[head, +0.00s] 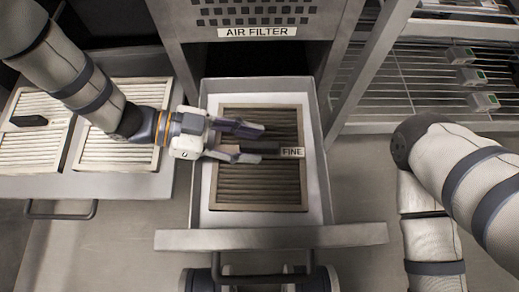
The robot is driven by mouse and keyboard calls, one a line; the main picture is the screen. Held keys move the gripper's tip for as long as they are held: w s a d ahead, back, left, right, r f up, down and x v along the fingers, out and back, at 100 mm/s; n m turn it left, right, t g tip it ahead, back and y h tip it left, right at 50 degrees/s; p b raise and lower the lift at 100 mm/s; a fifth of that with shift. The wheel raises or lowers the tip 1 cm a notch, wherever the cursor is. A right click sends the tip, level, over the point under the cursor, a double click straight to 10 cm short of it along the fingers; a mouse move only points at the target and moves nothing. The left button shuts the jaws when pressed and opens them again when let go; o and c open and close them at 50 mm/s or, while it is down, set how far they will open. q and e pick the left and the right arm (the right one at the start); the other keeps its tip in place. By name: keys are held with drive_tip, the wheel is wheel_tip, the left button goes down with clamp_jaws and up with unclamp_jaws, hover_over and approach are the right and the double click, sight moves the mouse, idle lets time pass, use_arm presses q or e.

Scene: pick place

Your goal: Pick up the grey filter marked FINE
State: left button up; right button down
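The grey filter marked FINE (258,190) is a pleated panel in a brown frame. It lies flat in an open drawer (314,170) under the AIR FILTER sign, and its FINE label (292,152) is at the right of its middle. My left gripper (262,143) reaches in from the left and is over the filter, fingers apart and pointing right toward the label. A dark bar shows beside the label between the fingertips. I cannot tell whether the fingers touch it. My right arm is at the right, and its gripper is not in view.
Two pale pleated filters (30,150) lie on a tray or drawer at the left, one with a dark handle. A wire rack (400,85) with small green-and-white boxes (482,101) stands at the upper right. The drawer's front edge (270,238) faces me.

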use_arm(q)
drive_tip(key=shift+d+f, duration=0.2)
drive_tip(key=shift+d, duration=0.35)
clamp_jaws()
drive_tip(key=shift+r, duration=0.15)
